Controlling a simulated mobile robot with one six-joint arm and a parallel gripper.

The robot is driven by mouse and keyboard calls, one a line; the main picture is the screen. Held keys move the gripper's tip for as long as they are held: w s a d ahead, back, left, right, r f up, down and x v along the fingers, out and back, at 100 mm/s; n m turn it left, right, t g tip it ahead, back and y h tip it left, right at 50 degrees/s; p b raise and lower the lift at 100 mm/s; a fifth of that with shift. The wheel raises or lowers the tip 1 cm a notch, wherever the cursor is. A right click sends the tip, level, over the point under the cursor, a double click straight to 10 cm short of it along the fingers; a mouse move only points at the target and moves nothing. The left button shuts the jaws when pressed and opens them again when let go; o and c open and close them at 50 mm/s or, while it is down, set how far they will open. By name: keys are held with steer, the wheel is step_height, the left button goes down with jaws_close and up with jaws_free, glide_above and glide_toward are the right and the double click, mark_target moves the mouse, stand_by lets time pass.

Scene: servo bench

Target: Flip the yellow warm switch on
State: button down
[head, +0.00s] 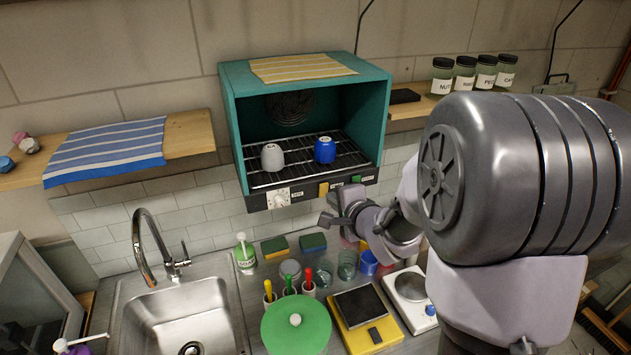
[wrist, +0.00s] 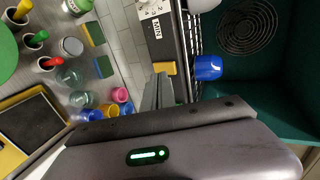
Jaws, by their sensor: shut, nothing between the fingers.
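The yellow warm switch (head: 324,189) is a small yellow block on the dark front strip below the teal oven's opening. It also shows in the wrist view (wrist: 164,68), at the top centre. My gripper (head: 338,207) is in front of the strip, just below and right of the yellow switch. In the wrist view my fingers (wrist: 160,90) are shut and empty, their tips close to the yellow switch. I cannot tell whether they touch it, or which way the switch is set.
The teal oven (head: 229,105) holds a grey cup (head: 272,158) and a blue cup (head: 325,150) on its rack. The strip also carries a white dial (head: 280,198) and a green switch (head: 357,180). Jars, cups and sponges crowd the counter below.

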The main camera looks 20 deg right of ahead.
mark_target(325, 187)
steer(key=shift+w+r, duration=0.15)
steer(key=shift+w, duration=0.55)
steer(key=shift+w+r, duration=0.15)
steer(key=shift+w, duration=0.55)
steer(key=shift+r+p, duration=0.25)
steer(key=shift+p, duration=0.4)
steer(key=shift+w+g+p, duration=0.35)
steer(key=shift+g+p, duration=0.05)
steer(key=shift+p, duration=0.7)
steer(key=shift+f, duration=0.15)
steer(key=shift+r+p, duration=0.65)
steer(key=shift+r, duration=0.25)
